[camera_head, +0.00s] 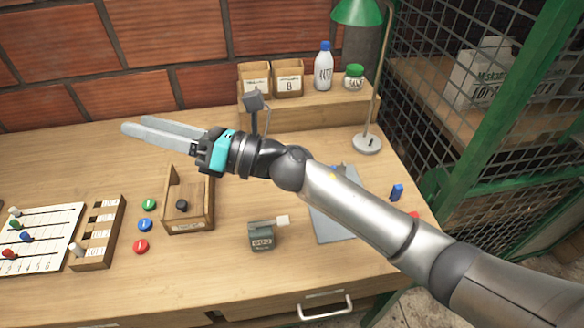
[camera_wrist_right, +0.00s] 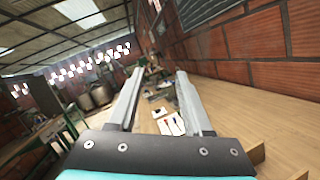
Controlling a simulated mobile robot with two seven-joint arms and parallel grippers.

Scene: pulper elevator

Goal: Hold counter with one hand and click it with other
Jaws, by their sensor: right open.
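The counter (camera_head: 263,237) is a small grey-green box with a digit window on its front and a lever with a pale tab on top. It stands on the wooden desk near the front edge, right of the wooden tray. My right gripper (camera_head: 132,136) reaches across the desk from the right, high above it and up-left of the counter in the head view. Its two long grey fingers point left, apart and empty; they also show in the right wrist view (camera_wrist_right: 157,75). The counter does not show clearly in the wrist view. My left gripper is not in view.
A wooden tray (camera_head: 188,222) holds a dark knob. Red, blue and green discs (camera_head: 145,225), a slotted rack and a slider board (camera_head: 38,238) lie left. A green lamp (camera_head: 367,143) and a shelf with boxes and bottles stand behind. A wire-mesh wall (camera_head: 465,120) bounds the right.

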